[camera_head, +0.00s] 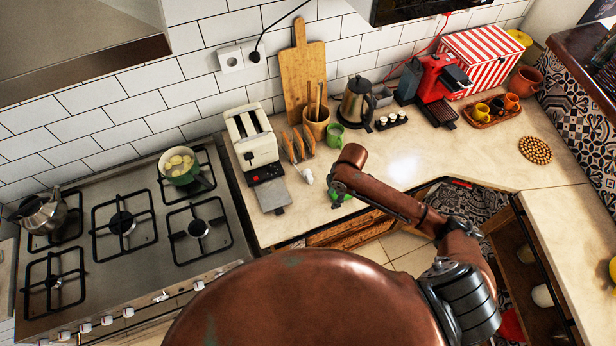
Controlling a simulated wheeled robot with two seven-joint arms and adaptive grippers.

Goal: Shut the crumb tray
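The cream toaster (251,140) stands on the counter just right of the stove. Its crumb tray (272,195), a flat grey plate, sticks out from the toaster's front toward me. My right gripper (338,191) is at the end of my brown arm, over the counter's front part. It is to the right of the tray and apart from it. The gripper is small and partly hidden by my wrist, so its finger opening is unclear. My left gripper is not in view.
A small white object (307,176) lies between the tray and my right gripper. Toast slices in a rack (298,145), a wooden utensil pot (316,123) and a green mug (335,135) stand behind. A pot (180,168) is on the stove. Right of my wrist the counter is clear.

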